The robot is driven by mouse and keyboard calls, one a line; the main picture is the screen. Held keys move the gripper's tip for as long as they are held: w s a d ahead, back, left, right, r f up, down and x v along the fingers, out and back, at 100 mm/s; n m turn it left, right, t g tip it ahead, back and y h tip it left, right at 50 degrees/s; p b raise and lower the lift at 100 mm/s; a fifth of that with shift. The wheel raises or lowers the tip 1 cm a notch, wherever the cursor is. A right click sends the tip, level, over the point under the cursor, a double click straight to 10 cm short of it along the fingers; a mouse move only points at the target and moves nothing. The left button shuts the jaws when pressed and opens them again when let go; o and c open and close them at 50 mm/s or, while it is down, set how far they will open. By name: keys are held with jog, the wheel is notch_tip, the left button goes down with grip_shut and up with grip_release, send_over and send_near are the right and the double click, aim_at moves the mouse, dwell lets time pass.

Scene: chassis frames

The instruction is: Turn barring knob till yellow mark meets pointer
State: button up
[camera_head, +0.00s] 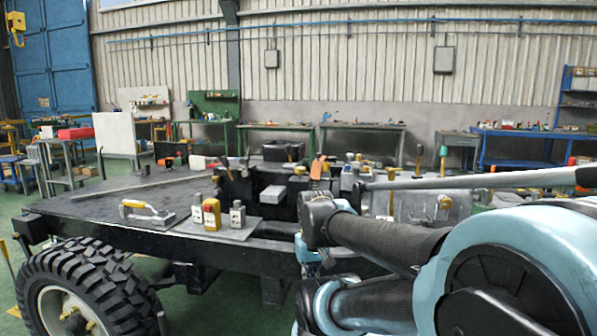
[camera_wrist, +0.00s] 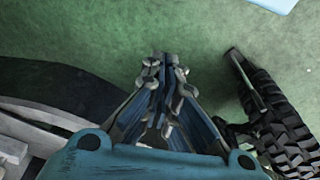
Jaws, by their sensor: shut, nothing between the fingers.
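My gripper (camera_wrist: 163,62) shows in the wrist view, its fingers together and empty, above green floor. In the head view my arm fills the right side and I cannot make out the fingertips. I cannot pick out the barring knob, its yellow mark or the pointer with certainty in either view. The black chassis frame (camera_head: 262,256) crosses the head view, with its deck partly hidden behind my arm.
A grey plate (camera_head: 190,228) on the deck carries grey and yellow blocks. A yellow-handled tool (camera_head: 148,212) lies left of it. A big tyre (camera_head: 88,285) stands at the front left; a tyre (camera_wrist: 278,125) is right of my gripper. Workbenches line the back wall.

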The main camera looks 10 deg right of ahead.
jog(key=o, duration=0.4)
jog(key=shift+s+r, duration=0.2)
jog(key=shift+s, duration=0.05)
jog(key=o, duration=0.5)
jog(key=shift+a+r, duration=0.2)
jog(key=shift+r, duration=0.1)
jog(key=o, duration=0.4)
jog(key=w+a+r+m+y, duration=0.1)
jog(key=w+m, duration=0.1)
jog(key=w, duration=0.1)
jog(key=w+a+r+m+y, duration=0.1)
jog(key=w+r+m, duration=0.1)
jog(key=w+m, duration=0.1)
jog(key=w+a+r+m+y, duration=0.1)
jog(key=w+r+m+y, duration=0.1)
jog(key=w, duration=0.1)
jog(key=shift+w+a+r+t, duration=0.2)
jog(key=shift+a+t, duration=0.05)
jog(key=shift+t, duration=0.05)
jog(key=m+t+y, duration=0.9)
jog(key=m+t, duration=0.1)
jog(key=m, duration=1)
send_near(300, 171)
jog(key=x, duration=0.3)
jog(key=w+d+x, duration=0.1)
jog(key=x, duration=0.7)
jog(key=shift+w+d+f, duration=0.1)
jog(key=shift+w+f, duration=0.3)
jog(key=shift+w, duration=0.05)
